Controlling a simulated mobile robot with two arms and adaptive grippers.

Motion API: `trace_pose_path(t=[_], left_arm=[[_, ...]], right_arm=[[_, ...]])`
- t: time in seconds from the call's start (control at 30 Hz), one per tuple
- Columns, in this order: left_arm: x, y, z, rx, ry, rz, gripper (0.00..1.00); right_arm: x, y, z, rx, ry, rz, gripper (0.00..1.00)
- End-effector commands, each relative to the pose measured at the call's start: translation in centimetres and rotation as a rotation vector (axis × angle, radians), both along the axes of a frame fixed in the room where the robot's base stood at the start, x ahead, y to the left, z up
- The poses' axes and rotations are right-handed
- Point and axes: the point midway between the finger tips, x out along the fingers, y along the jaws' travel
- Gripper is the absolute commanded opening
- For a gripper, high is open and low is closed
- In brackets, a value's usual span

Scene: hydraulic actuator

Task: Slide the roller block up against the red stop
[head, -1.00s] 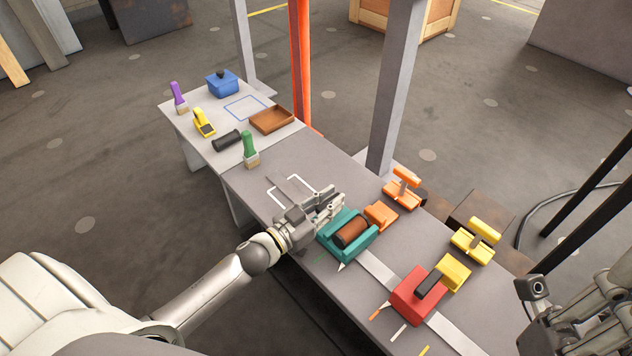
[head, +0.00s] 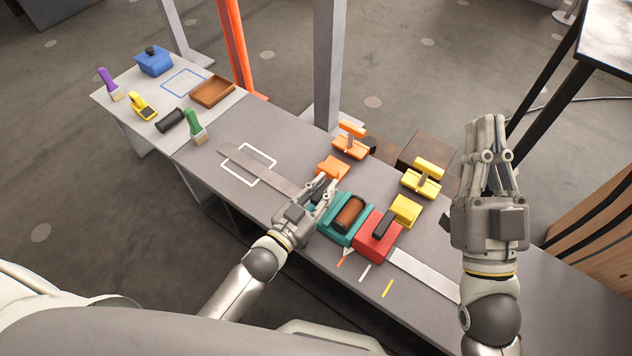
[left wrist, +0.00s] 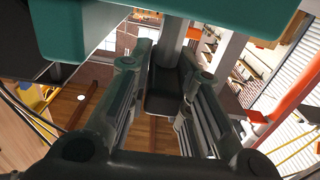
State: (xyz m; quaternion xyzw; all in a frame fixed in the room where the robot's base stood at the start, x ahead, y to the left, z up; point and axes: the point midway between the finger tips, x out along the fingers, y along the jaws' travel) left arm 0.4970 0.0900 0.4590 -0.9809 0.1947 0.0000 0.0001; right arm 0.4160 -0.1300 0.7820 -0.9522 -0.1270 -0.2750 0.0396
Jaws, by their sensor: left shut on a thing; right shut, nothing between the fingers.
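The teal roller block (head: 331,226) with its brown roller (head: 350,213) sits on the metal rail in the head view. Its right side is up against the red stop (head: 368,247), with no gap that I can see. My left gripper (head: 326,190) is at the block's left end, shut on the roller block; its fingers partly hide that end. In the left wrist view, teal surface of the block (left wrist: 170,28) fills the top, and a dark part sits between the fingers (left wrist: 165,95). My right gripper (head: 487,130) is shut and empty, raised at the right.
Orange (head: 350,141) and yellow (head: 422,178) clamp-like pieces stand along the far edge. The rail (head: 425,275) is bare right of the red stop. Brushes, a brown tray (head: 212,92) and a blue box (head: 155,62) lie on the far-left table.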

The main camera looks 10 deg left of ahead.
Motion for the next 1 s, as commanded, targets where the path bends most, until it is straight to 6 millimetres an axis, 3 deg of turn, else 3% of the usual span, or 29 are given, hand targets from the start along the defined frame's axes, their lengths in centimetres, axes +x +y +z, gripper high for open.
trace_pose_path(t=[0.43, 0.47, 0.6, 1.0], left_arm=[[-0.20, -0.40, -0.05, -0.002, 0.001, -0.003, 0.00], [-0.20, -0.40, -0.05, -0.002, 0.001, -0.004, 0.23], [-0.17, -0.34, -0.05, -0.002, 0.001, -0.003, 0.41], [-0.52, -0.06, -0.06, -0.001, 0.001, -0.001, 0.41]], right_arm=[[0.15, 0.00, -0.25, -0.004, 0.014, -0.001, 0.00], [0.15, 0.01, -0.25, -0.004, 0.014, -0.001, 0.00], [0.15, 0.01, -0.26, -0.003, 0.015, -0.001, 0.00], [0.12, -0.03, -0.13, -0.003, 0.012, -0.001, 0.00]])
